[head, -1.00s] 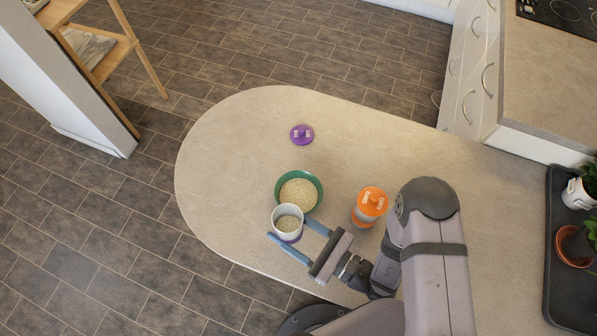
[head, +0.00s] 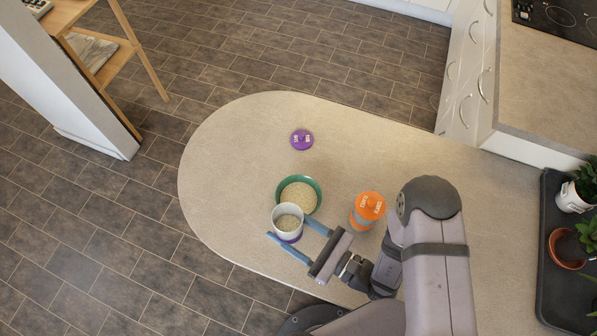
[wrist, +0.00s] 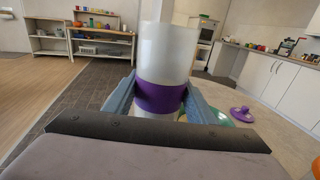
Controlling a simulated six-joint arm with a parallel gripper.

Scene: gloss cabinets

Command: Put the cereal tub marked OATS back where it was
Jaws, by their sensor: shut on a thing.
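My gripper (head: 289,227) is shut on a pale, open-topped tub (head: 287,218) with a purple band and light grain inside. In the wrist view the tub (wrist: 166,52) stands upright between the two blue fingers, which press on its purple band (wrist: 161,97). A purple lid (head: 302,140) with small white lettering lies apart on the counter; it also shows in the wrist view (wrist: 240,113). The lettering is too small to read surely. A green bowl (head: 318,189) of pale grain sits right behind the tub. I cannot tell whether the tub touches the counter.
Another tub (head: 367,211) with an orange lid stands right of my gripper, close to my arm. The rounded counter (head: 230,150) is clear at its left and far parts, and its near edge runs close to the held tub. A dark plant tray (head: 560,290) is at far right.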

